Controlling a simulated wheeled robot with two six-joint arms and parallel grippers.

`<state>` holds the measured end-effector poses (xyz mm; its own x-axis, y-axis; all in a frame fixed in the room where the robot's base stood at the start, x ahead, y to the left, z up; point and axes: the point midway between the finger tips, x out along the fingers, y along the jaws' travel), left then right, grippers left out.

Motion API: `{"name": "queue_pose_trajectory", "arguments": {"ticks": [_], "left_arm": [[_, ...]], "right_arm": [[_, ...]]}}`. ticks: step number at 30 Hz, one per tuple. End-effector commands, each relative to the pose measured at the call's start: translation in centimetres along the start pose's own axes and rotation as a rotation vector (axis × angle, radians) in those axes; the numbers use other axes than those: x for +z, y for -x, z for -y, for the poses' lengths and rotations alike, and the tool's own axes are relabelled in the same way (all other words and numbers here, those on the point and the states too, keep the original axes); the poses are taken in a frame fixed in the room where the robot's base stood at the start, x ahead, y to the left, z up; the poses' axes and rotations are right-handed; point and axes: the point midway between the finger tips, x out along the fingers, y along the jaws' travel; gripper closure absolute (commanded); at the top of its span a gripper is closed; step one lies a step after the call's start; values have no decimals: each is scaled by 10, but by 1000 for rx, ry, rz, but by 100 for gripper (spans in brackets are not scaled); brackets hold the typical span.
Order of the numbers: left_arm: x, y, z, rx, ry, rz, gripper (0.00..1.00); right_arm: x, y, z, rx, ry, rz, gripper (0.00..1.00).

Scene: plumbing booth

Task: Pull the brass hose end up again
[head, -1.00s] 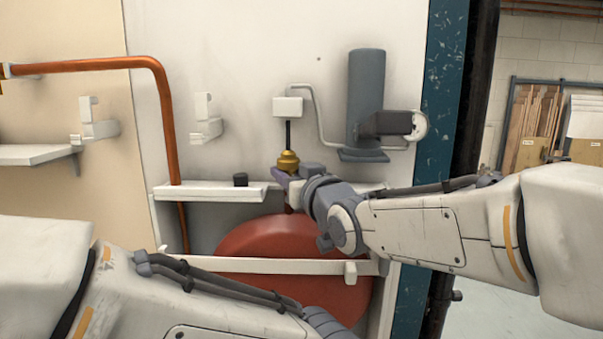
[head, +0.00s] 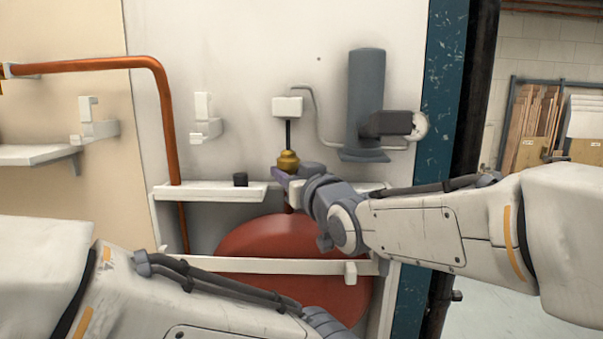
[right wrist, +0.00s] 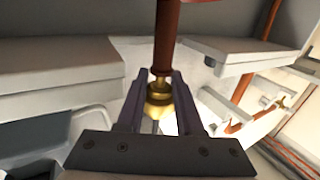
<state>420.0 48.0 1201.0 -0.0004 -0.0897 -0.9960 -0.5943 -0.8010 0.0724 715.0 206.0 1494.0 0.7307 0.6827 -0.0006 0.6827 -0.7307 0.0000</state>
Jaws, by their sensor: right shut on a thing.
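The brass hose end (head: 288,160) is upright below a thin black rod that hangs from a small white block (head: 287,106). My right gripper (head: 284,174) reaches in from the right and is shut on the hose end, just below its wide brass part. In the right wrist view the brass (right wrist: 157,93) sits between my two fingers. The red-brown hose (right wrist: 166,38) continues straight from it. In the head view my wrist and the shelf hide most of the hose. My left arm crosses the lower left, and its gripper is out of the picture.
A white shelf (head: 215,192) with a small black cap (head: 240,179) is left of my right gripper. A large red disc (head: 255,240) sits behind a white rail (head: 225,264). A grey cylinder (head: 366,95) stands at right. A copper pipe (head: 164,110) runs down the left.

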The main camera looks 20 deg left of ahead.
Motion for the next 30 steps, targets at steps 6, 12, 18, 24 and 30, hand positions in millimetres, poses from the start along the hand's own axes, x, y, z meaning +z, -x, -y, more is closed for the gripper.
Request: {"name": "queue_pose_trajectory", "arguments": {"ticks": [6, 12, 18, 24, 30], "left_arm": [[0, 2, 0, 0, 0, 0, 100], [-1, 12, -1, 0, -2, 0, 100], [-1, 14, -1, 0, -3, 0, 100], [-1, 14, -1, 0, -2, 0, 100], [-1, 14, -1, 0, -2, 0, 100]], "right_arm": [[-12, 0, 0, -1, 1, -8, 100], [-51, 0, 0, 0, 0, -9, 100], [-64, 0, 0, 0, 1, -9, 100], [-66, 1, 0, 0, 1, -17, 100], [-66, 1, 0, 0, 0, -14, 28]]}}
